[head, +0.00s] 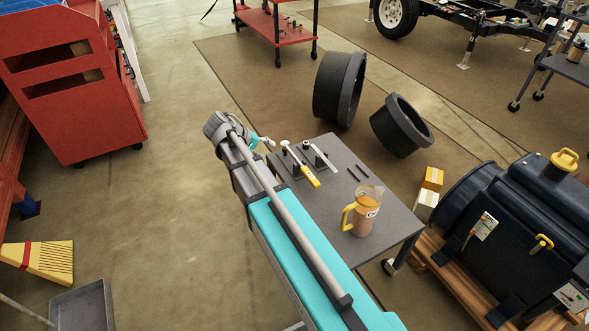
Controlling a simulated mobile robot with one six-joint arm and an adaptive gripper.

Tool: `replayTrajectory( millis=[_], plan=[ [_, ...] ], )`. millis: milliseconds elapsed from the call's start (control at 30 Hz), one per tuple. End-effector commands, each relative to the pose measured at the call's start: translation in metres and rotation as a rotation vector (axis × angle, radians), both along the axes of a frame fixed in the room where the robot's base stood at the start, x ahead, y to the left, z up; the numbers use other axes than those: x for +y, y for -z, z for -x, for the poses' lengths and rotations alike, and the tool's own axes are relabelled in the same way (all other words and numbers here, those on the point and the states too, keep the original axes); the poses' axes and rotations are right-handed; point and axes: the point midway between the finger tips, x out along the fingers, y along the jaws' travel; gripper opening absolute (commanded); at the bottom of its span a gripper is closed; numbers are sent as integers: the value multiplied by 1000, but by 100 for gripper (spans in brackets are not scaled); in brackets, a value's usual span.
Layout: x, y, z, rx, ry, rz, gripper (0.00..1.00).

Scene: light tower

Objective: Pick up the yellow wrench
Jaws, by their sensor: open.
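The yellow wrench (311,177) is on the small dark grey table (385,228), near its far left side. It has a bright yellow handle and a pale head end, and seems to rest on a small black holder. My gripper (264,141) is small in the head view, at the far end of my teal arm, just left of the wrench and apart from it. It is open, with nothing seen in it. The arm's end hides part of the gripper, and its height above the table is hard to tell.
A second, grey tool (322,157) stands right beside the wrench, with two small dark pieces (357,172) further right. A jug (363,210) with orange contents stands at the table's right. Black rings (339,88) lie behind. A blue machine (500,225) is at right.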

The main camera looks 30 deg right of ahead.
Motion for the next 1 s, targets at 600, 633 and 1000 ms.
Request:
replayTrajectory(
  millis=[600,633,1000],
  plan=[
    [-13,91,-66,-15,-7,292,64],
    [-13,94,-68,-16,-8,305,64],
    [-14,110,-86,-24,-9,402,64]
  ],
)
